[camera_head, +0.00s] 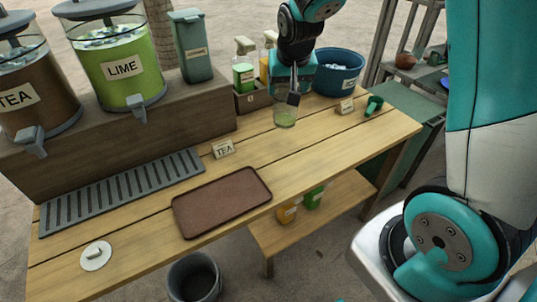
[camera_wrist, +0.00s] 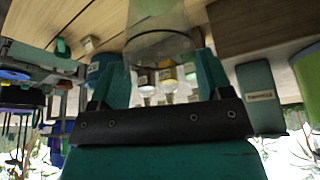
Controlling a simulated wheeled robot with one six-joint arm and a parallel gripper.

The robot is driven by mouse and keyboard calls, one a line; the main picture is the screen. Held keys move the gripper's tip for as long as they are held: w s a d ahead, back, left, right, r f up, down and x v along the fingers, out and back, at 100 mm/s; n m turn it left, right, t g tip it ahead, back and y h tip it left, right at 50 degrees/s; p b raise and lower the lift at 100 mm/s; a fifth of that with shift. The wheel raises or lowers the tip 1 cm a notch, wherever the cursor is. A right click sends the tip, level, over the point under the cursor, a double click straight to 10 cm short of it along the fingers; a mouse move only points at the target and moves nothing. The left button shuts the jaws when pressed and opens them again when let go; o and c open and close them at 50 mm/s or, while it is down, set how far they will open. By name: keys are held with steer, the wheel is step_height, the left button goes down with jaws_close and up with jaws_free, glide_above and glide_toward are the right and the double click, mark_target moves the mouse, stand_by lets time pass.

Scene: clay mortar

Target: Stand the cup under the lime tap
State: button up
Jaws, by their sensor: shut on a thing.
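The clear cup (camera_head: 285,116) is upright near the back right of the wooden table. My gripper (camera_head: 292,97) comes down from above and is shut on it. I cannot tell whether its base touches the table. The wrist view shows the transparent cup (camera_wrist: 157,20) between the two teal fingers of my gripper (camera_wrist: 161,62). The lime tap (camera_head: 138,110) sticks out low on the green LIME dispenser (camera_head: 119,66), at the upper left, well to the left of the cup. The slatted grey drip tray (camera_head: 125,190) lies below the dispensers.
The TEA dispenser (camera_head: 32,92) stands left of the lime one. A TEA sign (camera_head: 223,149) and a brown tray (camera_head: 221,202) lie between cup and front edge. Bottles in a caddy (camera_head: 252,101), a blue tub (camera_head: 338,72) and a green-handled item (camera_head: 374,105) are near the cup.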

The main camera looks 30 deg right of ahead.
mark_target(289, 126)
steer(key=f, duration=1.4)
steer(key=shift+s+d+f+p, duration=0.1)
steer(key=shift+d+f+p, duration=0.1)
steer(key=shift+d+p, duration=0.15)
steer(key=shift+f, duration=2.2)
steer(key=shift+f, duration=0.2)
steer(key=o, duration=1.2)
steer(key=shift+r, duration=0.1)
steer(key=shift+c, duration=0.2)
